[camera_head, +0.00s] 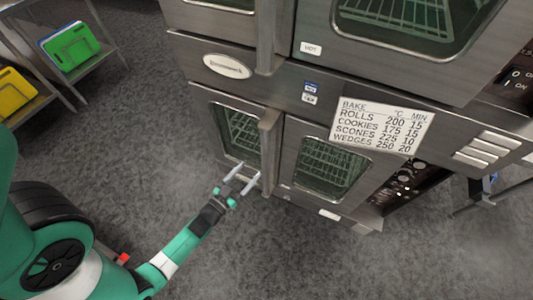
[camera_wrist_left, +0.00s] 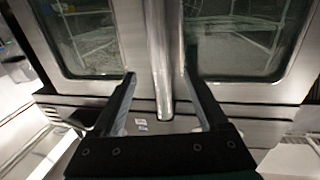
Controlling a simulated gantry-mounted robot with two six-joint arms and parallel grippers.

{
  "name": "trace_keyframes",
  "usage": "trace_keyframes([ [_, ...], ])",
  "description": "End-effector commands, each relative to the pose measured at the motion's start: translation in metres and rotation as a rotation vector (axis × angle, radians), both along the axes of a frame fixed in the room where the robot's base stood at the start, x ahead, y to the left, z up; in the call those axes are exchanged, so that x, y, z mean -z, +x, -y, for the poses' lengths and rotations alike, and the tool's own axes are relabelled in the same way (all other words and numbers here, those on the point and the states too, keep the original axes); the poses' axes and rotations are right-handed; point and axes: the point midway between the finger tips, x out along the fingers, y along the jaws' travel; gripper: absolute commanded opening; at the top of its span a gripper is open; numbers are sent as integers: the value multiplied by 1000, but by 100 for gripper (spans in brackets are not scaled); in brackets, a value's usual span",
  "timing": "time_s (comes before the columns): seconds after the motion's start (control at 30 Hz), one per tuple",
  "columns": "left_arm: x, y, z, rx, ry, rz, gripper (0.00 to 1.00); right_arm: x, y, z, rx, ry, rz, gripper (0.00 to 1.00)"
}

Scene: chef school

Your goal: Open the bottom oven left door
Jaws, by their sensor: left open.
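The bottom oven has a left door (camera_head: 236,128) and a right door (camera_head: 325,165), both shut, with glass windows. A vertical metal bar handle (camera_head: 268,145) runs along the left door's right edge. My left gripper (camera_head: 249,170) is open near the handle's lower part. In the left wrist view, the handle (camera_wrist_left: 165,60) stands between the two spread fingers of my left gripper (camera_wrist_left: 159,74), with room on both sides. I cannot tell how deep the handle sits between them. My right gripper is not in view.
The upper oven (camera_head: 400,60) sits above, with a baking-time label (camera_head: 382,125) below it. Control knobs (camera_head: 405,182) are at the right. Racks with a green board (camera_head: 70,47) and yellow board (camera_head: 12,92) stand left. The grey floor (camera_head: 150,140) before the oven is clear.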

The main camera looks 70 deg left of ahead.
Motion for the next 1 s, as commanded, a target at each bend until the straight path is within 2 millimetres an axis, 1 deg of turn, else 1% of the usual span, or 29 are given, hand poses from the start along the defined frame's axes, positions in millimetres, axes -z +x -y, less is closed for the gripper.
trace_keyframes([
  [0.17, 1, 27, -15, 3, 4, 5, 77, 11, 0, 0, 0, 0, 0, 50],
  [0.3, 2, 56, -31, 3, 4, 5, 77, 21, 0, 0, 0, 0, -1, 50],
  [0.4, 2, 74, -42, 2, 3, 3, 77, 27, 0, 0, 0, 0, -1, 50],
  [0.5, 2, 87, -49, 2, 2, 2, 77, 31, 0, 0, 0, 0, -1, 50],
  [0.63, 0, 95, -54, 2, 2, 3, 77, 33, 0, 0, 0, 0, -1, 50],
  [0.87, -1, 97, -55, 2, 0, 1, 77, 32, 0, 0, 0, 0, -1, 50],
  [0.9, -1, 96, -55, 2, 0, 1, 75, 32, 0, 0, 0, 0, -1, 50],
  [0.97, -1, 96, -55, 2, 1, 2, 64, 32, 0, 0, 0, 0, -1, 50],
  [1.0, -1, 96, -55, 2, 0, 1, 57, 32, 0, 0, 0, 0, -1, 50],
])
